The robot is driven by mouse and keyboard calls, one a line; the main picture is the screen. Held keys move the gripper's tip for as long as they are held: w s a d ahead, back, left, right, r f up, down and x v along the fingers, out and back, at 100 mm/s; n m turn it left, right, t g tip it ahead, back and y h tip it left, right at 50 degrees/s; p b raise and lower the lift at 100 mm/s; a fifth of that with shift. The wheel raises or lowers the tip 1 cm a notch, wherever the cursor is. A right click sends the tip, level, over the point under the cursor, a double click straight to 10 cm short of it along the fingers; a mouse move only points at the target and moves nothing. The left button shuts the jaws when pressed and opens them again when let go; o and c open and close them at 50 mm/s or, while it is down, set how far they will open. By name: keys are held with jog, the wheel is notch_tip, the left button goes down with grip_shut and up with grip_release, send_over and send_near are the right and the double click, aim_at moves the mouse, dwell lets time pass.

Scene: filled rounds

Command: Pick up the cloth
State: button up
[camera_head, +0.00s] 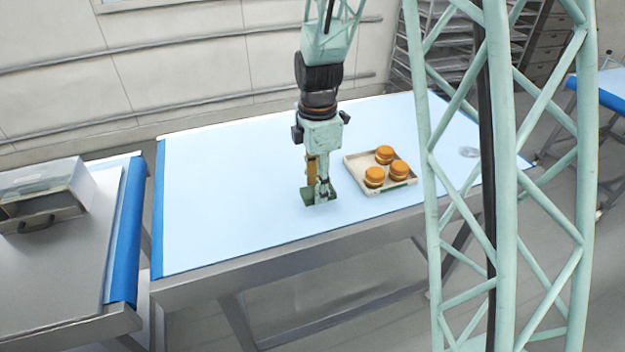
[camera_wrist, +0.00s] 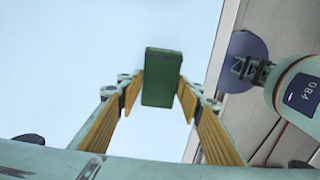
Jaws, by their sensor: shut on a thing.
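The cloth (camera_head: 308,198) is a small green folded block at the lower end of my gripper (camera_head: 319,186), over the blue-white table. In the wrist view the cloth (camera_wrist: 162,77) sits between the tips of the two yellow-padded fingers, and my gripper is shut on it. The fingers point down in the head view. Whether the cloth touches the table or hangs just above it, I cannot tell. Part of it is hidden behind the fingers in the head view.
A shallow tray (camera_head: 352,163) with three orange-brown filled rounds (camera_head: 384,153) stands just right of my gripper. A small clear object (camera_head: 468,152) lies farther right. The table's (camera_head: 215,200) left half is clear. A side bench (camera_head: 65,275) with a metal box (camera_head: 42,196) stands left.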

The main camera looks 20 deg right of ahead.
jog(key=s, duration=0.6)
jog(key=s+r, duration=0.1)
jog(key=s, duration=0.3)
jog(key=shift+b, duration=0.35)
jog(key=shift+o, duration=0.7)
jog(key=shift+w, duration=0.2)
